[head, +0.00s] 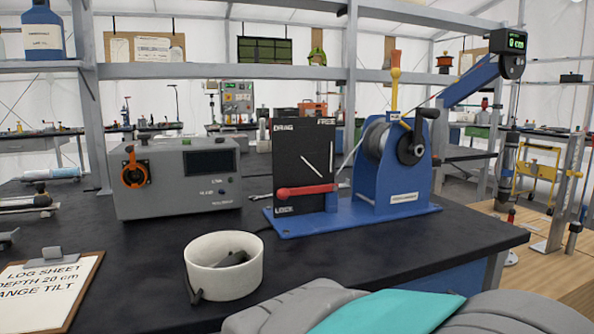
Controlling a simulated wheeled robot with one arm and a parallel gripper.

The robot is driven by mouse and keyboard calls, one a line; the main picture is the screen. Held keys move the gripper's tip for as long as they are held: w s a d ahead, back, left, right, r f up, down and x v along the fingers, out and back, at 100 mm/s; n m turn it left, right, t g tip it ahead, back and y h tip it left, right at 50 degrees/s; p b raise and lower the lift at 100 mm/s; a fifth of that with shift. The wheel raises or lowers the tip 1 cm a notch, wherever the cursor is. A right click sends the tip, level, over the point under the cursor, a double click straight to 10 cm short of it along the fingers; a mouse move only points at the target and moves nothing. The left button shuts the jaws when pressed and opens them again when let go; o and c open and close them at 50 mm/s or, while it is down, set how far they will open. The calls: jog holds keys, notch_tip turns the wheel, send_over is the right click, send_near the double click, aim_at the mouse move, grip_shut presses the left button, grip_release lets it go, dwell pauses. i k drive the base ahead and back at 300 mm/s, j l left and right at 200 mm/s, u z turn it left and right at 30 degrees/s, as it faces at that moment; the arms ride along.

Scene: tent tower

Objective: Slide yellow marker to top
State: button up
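No part is plainly labelled as the yellow marker. An upright yellow piece with an orange top (395,80) stands above the blue winch (393,190) on the bench. A yellow frame-like part (540,170) shows at the far right, by an upright metal stand (567,180). I cannot tell which of these, if either, is the marker. Grey and teal rounded parts of my own arm fill the bottom right. My gripper's fingers are not in view.
The black bench (330,270) holds a grey control box (180,178), a black panel with a red lever (305,165), a white bowl (224,265) and a clipboard (50,290). A blue boom with a display (508,42) reaches over the right edge. Shelf rails cross behind.

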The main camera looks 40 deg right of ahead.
aim_at(579, 174)
jog(key=z, duration=2.7)
jog(key=i+l+u, duration=0.15)
jog(key=i+l, duration=0.25)
jog(key=i+l+u, duration=0.1)
jog(key=i+l, duration=0.3)
jog(key=l, duration=0.25)
